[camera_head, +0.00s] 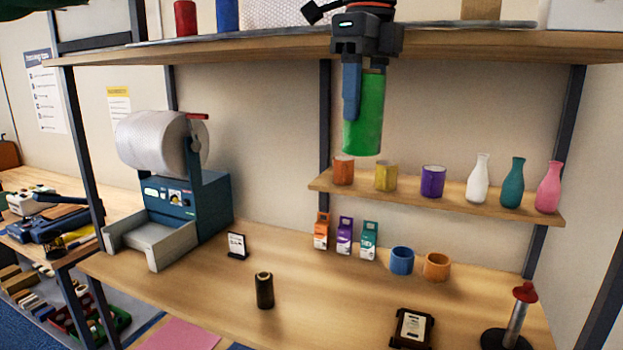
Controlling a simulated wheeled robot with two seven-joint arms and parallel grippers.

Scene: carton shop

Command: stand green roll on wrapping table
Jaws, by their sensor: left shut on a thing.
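The green roll (366,125) hangs upright in the upper middle of the head view. My left gripper (362,95) is above it, pointing down, and shut on its upper part. One blue finger shows on the roll's left side; the other finger is hidden. The roll is held in the air in front of the back wall and the small shelf. The wooden wrapping table (205,295) spreads below, with a wide bare top. My right gripper is not in view.
A film machine (190,205) stands on the table's left. A dark small roll (264,290) stands near the middle. Small boxes (344,236), a blue mug (402,261) and an orange mug (436,267) are behind. The small shelf (430,195) holds cups and vases. An upper shelf (250,48) runs overhead.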

